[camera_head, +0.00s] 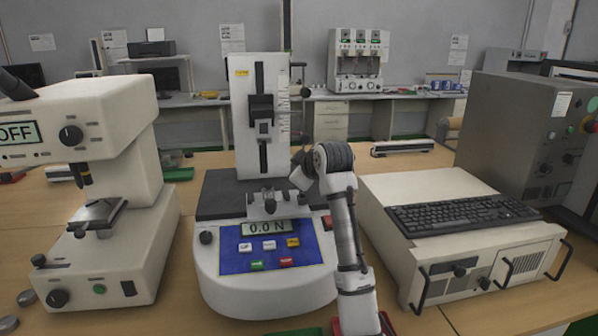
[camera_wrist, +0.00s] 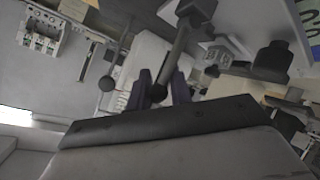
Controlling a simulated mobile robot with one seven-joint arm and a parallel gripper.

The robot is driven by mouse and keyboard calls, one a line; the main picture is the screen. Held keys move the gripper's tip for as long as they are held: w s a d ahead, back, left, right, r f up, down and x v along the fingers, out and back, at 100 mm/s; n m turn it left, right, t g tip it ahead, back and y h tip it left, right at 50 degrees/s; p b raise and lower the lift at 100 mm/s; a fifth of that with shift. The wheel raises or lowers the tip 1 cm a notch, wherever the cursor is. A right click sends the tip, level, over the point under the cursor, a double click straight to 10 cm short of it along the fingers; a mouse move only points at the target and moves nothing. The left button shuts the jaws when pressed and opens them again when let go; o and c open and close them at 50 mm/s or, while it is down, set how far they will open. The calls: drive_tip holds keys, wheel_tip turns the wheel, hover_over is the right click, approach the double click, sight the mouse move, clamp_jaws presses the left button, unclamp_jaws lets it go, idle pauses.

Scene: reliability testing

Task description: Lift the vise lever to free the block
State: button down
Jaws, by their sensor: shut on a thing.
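The test stand (camera_head: 262,120) stands in the middle of the table, with a white column, a dark bed and a display reading 0.0 N. A small grey metal vise (camera_head: 265,205) sits on its bed, just behind the display. My gripper (camera_head: 302,172) is at the right of the vise, small and partly hidden by my wrist. In the wrist view, my gripper (camera_wrist: 160,88) has its dark fingers on both sides of the ball end of a grey lever (camera_wrist: 178,45) and is shut on it. I cannot clearly make out the block in the vise.
A white instrument (camera_head: 110,190) marked OFF stands at the left. At the right, a white case (camera_head: 470,235) carries a black keyboard (camera_head: 462,211), close to my arm. A grey cabinet (camera_head: 520,130) stands behind it. Back benches hold other equipment.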

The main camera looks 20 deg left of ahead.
drive_tip(key=c, duration=1.3)
unclamp_jaws()
drive_tip(key=shift+w+d, duration=0.1)
drive_tip(key=shift+d, duration=0.1)
drive_tip(key=shift+a, duration=0.1)
drive_tip(key=b+v, duration=0.3)
drive_tip(key=v, duration=1.1)
drive_tip(key=shift+f, duration=0.15)
